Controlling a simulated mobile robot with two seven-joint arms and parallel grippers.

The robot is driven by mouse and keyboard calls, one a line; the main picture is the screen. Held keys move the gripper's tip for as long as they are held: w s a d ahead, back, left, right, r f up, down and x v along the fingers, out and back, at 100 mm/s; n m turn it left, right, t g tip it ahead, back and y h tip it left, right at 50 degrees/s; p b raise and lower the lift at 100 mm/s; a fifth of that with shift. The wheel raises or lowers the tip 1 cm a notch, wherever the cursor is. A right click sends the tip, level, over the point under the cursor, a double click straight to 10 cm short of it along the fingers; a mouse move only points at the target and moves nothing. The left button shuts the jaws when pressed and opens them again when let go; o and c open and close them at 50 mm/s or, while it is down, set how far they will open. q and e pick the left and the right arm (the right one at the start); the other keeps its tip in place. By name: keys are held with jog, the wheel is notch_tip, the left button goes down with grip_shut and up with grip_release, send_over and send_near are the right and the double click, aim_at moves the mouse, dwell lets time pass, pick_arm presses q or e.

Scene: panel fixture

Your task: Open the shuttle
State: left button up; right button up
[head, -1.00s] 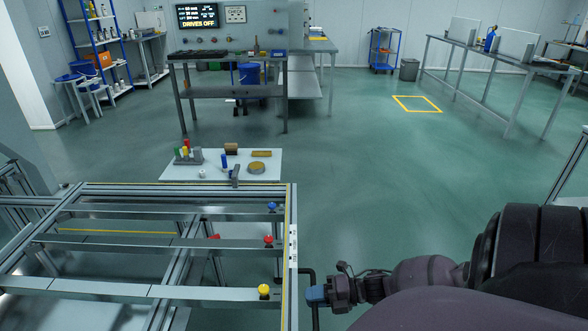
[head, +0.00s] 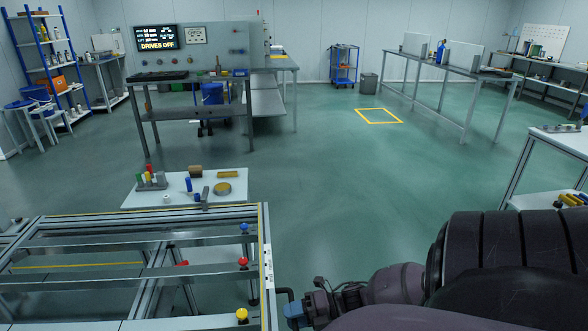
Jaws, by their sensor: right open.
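The panel fixture, a grey aluminium frame (head: 150,212) with cross rails, fills the lower left of the head view. Blue (head: 244,228), red (head: 243,262) and yellow (head: 241,315) knobs stand along its right side. A black bar handle (head: 285,292) sticks out from the frame's right edge. I cannot tell which part is the shuttle. My right gripper (head: 296,312), with bluish fingertips, is open at this handle, low in the view. Whether the fingers touch or surround the handle is unclear. My left gripper is not in view.
A low white table (head: 135,196) with small parts stands behind the frame. A workbench (head: 190,84) with a screen reading "DRIVES OFF" (head: 157,37) is further back. Green floor (head: 340,200) right of the fixture is clear, with a yellow marked square (head: 379,116).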

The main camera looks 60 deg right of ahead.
jog(key=v, duration=1)
jog(key=shift+s+d+p, duration=0.25)
jog(key=shift+s+p, duration=0.05)
jog(key=shift+p, duration=0.1)
